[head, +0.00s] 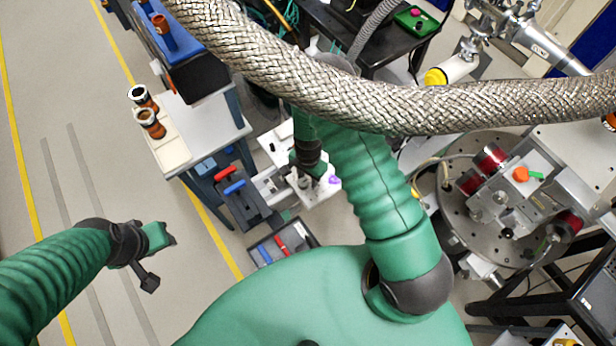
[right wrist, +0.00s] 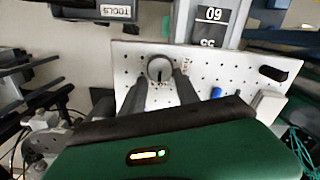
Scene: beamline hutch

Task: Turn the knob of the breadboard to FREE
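The breadboard is a white perforated plate (right wrist: 232,68) in the right wrist view; in the head view it shows partly, behind my right arm (head: 322,190). Its round grey knob (right wrist: 160,66) is on the plate's left half, with small marks beside it that I cannot read. My right gripper (right wrist: 161,88) is open, with its dark fingers on either side of the knob's lower part; I cannot tell whether they touch it. In the head view the right gripper (head: 304,178) is over the breadboard. My left gripper (head: 160,258) hangs over the floor at left, away from the breadboard.
A thick braided hose (head: 400,103) crosses the top of the head view above my right arm. A side table (head: 205,130) with brown-capped cylinders stands left of the breadboard. Toolboxes (head: 245,200) sit nearby. A round metal plate (head: 460,225) with instruments is at right. A black bar (right wrist: 267,73) is on the breadboard.

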